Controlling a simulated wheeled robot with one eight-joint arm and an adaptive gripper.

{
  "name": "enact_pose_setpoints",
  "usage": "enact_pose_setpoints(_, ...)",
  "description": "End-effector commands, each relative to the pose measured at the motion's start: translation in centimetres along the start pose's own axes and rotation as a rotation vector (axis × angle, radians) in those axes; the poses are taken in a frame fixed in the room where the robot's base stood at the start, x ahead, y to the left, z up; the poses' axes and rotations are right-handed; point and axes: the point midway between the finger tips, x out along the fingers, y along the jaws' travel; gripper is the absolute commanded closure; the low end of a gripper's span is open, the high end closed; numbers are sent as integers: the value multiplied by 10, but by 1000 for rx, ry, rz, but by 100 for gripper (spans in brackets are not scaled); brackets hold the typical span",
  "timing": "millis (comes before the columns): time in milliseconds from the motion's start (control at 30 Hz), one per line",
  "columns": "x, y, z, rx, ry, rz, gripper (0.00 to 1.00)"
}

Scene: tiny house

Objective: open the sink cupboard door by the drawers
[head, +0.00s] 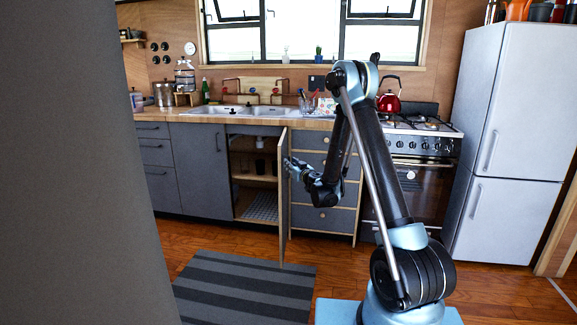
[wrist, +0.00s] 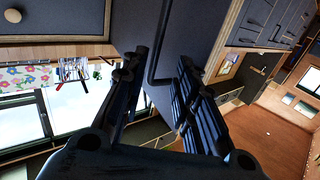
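The sink cupboard door by the drawers (head: 283,215) stands swung far out and shows nearly edge-on in the head view. The cupboard interior (head: 255,165) is exposed, with a shelf and a dark item inside. In the wrist view the door's grey face (wrist: 195,35) fills the upper middle, with its black bar handle (wrist: 163,35) on it. My gripper (head: 291,166) is on the drawer side of the door, close to it. In the wrist view its fingers (wrist: 162,62) are spread apart, and the handle's end shows between them. I cannot tell whether they touch it.
The drawers (head: 325,192) stand just right of the door, with the stove (head: 420,175) and fridge (head: 510,140) beyond. The other sink cupboard door (head: 200,170) is shut. A striped mat (head: 245,285) lies on the floor in front. A large grey surface (head: 80,170) blocks the left.

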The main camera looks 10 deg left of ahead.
Motion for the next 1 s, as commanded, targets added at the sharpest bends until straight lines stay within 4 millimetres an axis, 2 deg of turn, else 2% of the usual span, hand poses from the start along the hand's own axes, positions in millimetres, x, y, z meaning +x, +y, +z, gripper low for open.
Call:
enact_pose_setpoints(100,-14,1,1,0,-1,1,73)
enact_pose_setpoints(233,-21,1,2,1,-2,1,73)
enact_pose_setpoints(667,-23,5,1,-3,1,9,73)
enact_pose_setpoints(833,-21,33,-7,-30,19,57,73)
enact_pose_setpoints(1000,-21,78,-17,-76,35,140,73)
